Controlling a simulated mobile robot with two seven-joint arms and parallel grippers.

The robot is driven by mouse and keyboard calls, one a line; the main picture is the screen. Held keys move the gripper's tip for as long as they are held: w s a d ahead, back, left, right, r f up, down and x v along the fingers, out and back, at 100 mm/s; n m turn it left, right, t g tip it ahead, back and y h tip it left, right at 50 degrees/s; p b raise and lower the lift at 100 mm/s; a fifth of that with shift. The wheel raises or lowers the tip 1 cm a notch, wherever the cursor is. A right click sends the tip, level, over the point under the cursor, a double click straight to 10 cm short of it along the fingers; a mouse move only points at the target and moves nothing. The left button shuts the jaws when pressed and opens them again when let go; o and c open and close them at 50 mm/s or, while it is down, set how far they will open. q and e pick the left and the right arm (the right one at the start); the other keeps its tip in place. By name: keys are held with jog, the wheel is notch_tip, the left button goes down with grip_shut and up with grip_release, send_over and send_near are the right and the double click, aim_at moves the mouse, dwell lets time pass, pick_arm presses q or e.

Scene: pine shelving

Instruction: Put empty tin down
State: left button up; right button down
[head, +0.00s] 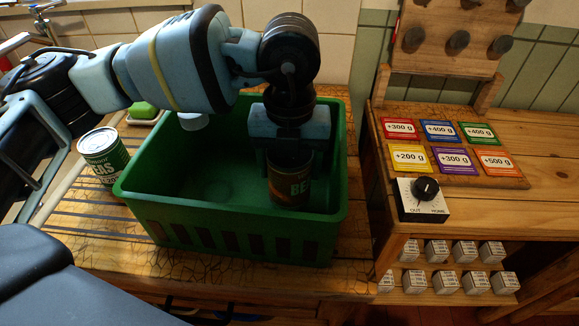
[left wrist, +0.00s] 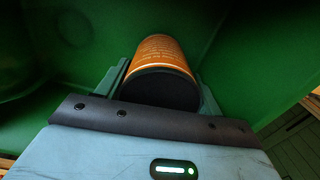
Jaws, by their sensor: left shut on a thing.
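My left gripper (head: 290,160) reaches down into the green crate (head: 235,228) near its right end. It is shut on a dark tin with an orange label (head: 290,190), whose lettering begins "BE". The tin is upright inside the crate walls; I cannot tell whether it touches the floor. In the left wrist view the orange tin (left wrist: 160,50) sits between the two fingers of the gripper (left wrist: 164,88), its dark round end facing the camera. My right gripper is not in view.
A green peas tin (head: 104,158) stands left of the crate. A green item (head: 143,111) lies on a pale dish behind it. To the right are coloured gram cards (head: 440,130), a knob box (head: 424,199) and small white-labelled blocks (head: 440,250) on a shelf. The crate's left floor looks clear.

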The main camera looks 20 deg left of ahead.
pick_arm(q)
jog(key=shift+f, duration=0.65)
jog(key=o, duration=1)
jog(key=shift+f, duration=0.15)
notch_tip(320, 180, up, 12)
jog(key=shift+r, duration=0.2)
